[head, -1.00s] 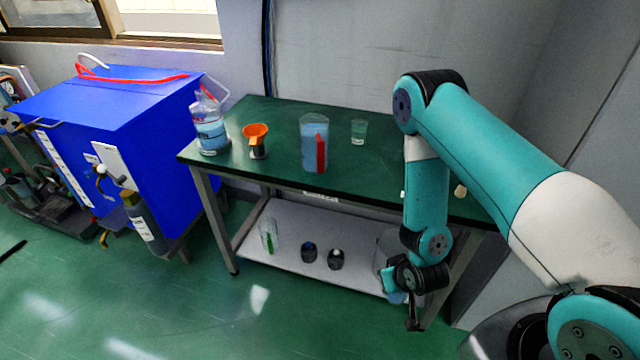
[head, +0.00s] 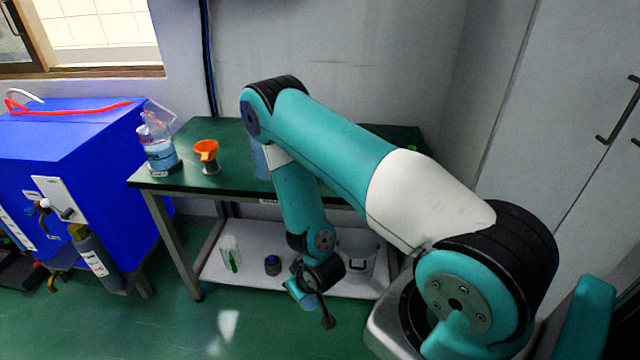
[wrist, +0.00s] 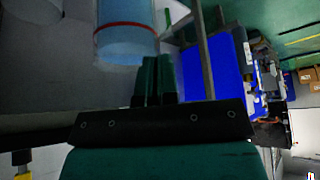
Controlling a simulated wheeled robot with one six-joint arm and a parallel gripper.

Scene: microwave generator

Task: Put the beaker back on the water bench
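My gripper (wrist: 157,70) shows in the wrist view with its two dark green fingers close together. A clear beaker with blue water (wrist: 126,42) and a red line around it is right at the fingertips; its contact with the fingers is partly hidden. In the head view my gripper (head: 310,286) hangs low in front of the bench, with the bluish beaker (head: 307,301) at it, below the bench top. The green-topped water bench (head: 180,179) is behind my arm. A blue vessel (head: 260,161) on it is mostly hidden by my arm.
A bottle of blue liquid (head: 160,153) and an orange funnel (head: 206,150) stand at the bench's left. A blue cabinet (head: 75,135) is left.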

